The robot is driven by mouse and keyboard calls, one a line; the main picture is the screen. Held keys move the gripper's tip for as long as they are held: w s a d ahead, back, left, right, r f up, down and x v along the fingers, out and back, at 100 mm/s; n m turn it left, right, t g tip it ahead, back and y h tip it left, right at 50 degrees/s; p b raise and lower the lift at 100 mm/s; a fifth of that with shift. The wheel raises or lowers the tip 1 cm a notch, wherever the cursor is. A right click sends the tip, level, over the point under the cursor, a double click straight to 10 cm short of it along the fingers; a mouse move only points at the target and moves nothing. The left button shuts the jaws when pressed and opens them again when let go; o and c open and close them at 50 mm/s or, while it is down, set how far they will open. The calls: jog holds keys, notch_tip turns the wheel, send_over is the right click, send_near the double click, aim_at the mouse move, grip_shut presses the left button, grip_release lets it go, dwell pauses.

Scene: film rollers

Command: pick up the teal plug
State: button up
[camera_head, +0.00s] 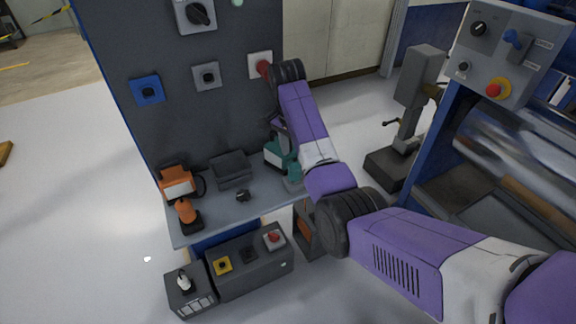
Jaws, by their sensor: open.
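What looks like the teal plug (294,172) stands at the right end of the grey shelf (222,212), partly hidden by my purple forearm. A larger teal-and-white device (276,153) sits just behind it to the left. My arm reaches in from the lower right, bends up and over the shelf, and turns down at the dark wrist joint. My gripper (277,126) is mostly hidden behind the purple link, above the teal things. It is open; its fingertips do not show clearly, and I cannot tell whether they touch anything.
An orange device (175,184), an orange plug (186,211), a dark open box (232,170) and a small black knob (243,195) share the shelf. A dark panel (170,120) with switches rises behind. A roller machine (520,150) stands at right. Button boxes (248,265) sit below.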

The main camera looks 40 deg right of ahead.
aim_at(294, 164)
jog(key=shift+w+d+f+p, duration=0.1)
jog(key=shift+d+f+p, duration=0.1)
jog(key=shift+f, duration=1.75)
jog(key=shift+d+f+p, duration=0.15)
jog(key=shift+d+f, duration=0.05)
jog(key=shift+f, duration=1.7)
grip_shut()
